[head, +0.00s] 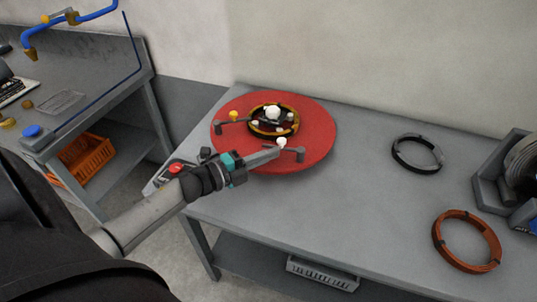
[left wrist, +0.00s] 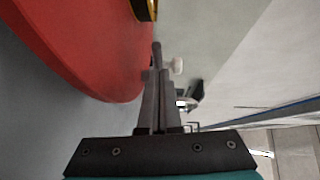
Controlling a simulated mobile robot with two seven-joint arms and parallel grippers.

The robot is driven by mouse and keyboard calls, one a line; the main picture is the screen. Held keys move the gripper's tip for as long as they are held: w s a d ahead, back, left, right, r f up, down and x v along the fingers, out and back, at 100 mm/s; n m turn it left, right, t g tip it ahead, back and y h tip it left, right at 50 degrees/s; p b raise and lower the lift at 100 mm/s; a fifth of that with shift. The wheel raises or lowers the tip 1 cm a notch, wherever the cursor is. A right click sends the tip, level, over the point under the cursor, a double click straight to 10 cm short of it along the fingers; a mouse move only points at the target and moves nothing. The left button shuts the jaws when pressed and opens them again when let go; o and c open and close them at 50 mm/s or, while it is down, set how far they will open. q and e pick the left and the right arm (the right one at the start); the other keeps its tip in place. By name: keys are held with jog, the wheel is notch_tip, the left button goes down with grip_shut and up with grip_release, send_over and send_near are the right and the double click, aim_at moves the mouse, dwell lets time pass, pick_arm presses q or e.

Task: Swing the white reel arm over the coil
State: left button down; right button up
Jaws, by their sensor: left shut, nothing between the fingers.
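The red reel disc (head: 318,135) lies on the grey table, with a copper-coloured coil (head: 256,131) at its middle around a white centre knob (head: 272,113). A yellow-knobbed arm (head: 234,116) sits on the left. My left gripper (head: 277,151) is shut and empty, its tips beside the white knob. The right gripper is not in view.
A black ring (head: 418,153) and a copper ring (head: 467,241) lie on the right of the table (head: 350,205). A grey machine (head: 490,190) stands at the right edge. A workbench (head: 90,90) with an orange crate (head: 85,160) is at left. The table's middle is clear.

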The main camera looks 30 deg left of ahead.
pick_arm(q)
jog(key=shift+w+a+f+m+g+h+b, duration=0.15)
jog(key=shift+w+a+m+g+h+b, duration=0.3)
jog(key=shift+h+b, duration=0.45)
jog(key=shift+w+m+b, duration=0.1)
jog(key=shift+m+b, duration=0.15)
jog(key=shift+b, duration=0.15)
jog(key=shift+w+a, duration=0.25)
jog(key=shift+w, duration=0.05)
